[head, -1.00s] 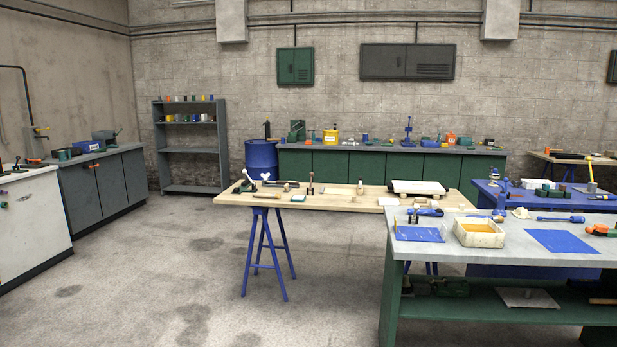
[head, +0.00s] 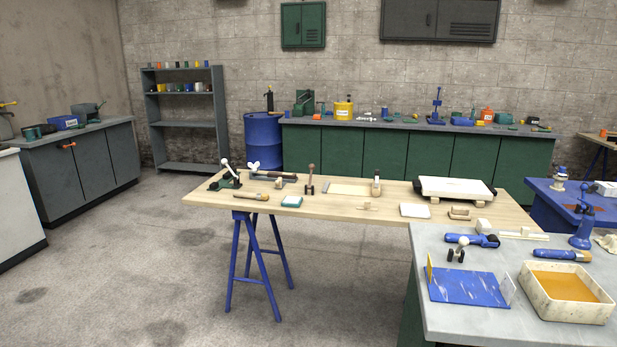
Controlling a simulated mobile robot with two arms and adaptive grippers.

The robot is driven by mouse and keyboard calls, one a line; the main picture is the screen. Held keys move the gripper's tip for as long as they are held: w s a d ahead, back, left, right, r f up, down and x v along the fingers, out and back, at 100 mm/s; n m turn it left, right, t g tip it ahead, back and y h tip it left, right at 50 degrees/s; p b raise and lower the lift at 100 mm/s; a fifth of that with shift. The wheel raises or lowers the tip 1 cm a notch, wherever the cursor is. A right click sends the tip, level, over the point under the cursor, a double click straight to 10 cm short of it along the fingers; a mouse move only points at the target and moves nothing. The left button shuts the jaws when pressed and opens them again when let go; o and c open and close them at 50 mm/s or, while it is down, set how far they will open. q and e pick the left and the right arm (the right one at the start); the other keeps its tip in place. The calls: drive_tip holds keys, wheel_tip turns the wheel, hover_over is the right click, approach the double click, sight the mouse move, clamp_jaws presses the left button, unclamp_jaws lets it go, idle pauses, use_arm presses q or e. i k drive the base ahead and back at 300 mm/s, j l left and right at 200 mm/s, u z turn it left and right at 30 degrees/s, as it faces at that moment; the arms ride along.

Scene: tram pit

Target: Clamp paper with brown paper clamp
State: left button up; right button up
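A light wooden table (head: 330,211) on blue trestles stands ahead of me. A small flat white block or stack (head: 415,210) that may be the paper lies near its front edge, right of the middle. A small brown piece (head: 459,213) lies just right of it, and a small tan piece (head: 367,206) lies to its left. Either may be the brown clamp; they are too small to tell. Both lie apart from the white stack. Neither of my grippers is in view.
A grey-topped bench (head: 470,310) at the right front holds a blue sheet (head: 468,287), a cream tray (head: 566,292) and blue-handled tools. A white slab (head: 455,188) stands at the table's back right. Open floor (head: 150,265) lies left. Green cabinets (head: 400,155) line the back wall.

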sight(311, 167)
drive_tip(key=i+l, duration=0.15)
drive_tip(key=i, duration=0.2)
drive_tip(key=i+l, duration=0.1)
drive_tip(key=i, duration=0.3)
drive_tip(key=i+l+u, duration=0.1)
drive_tip(key=i, duration=0.25)
